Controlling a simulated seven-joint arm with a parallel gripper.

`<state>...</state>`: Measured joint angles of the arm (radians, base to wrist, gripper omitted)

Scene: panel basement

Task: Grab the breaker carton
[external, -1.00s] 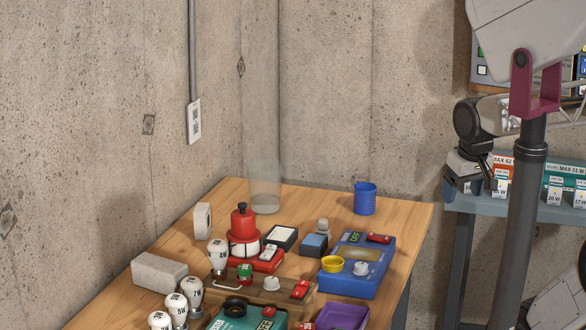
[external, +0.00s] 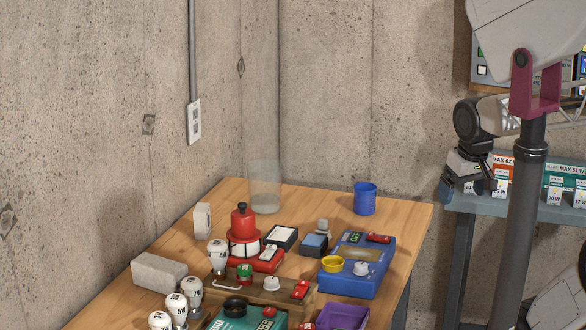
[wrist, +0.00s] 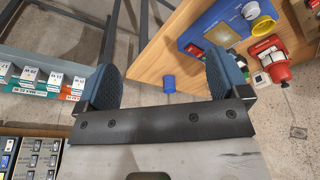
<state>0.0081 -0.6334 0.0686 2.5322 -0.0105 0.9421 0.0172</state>
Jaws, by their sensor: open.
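No carton with a legible breaker label shows, so I cannot tell which thing is the breaker carton. In the external view my gripper (external: 466,176) hangs near the left end of the grey shelf, left of the orange "MAX 62" box (external: 502,166). Its fingertips are small and partly hidden there.
A gap separates table and shelf.

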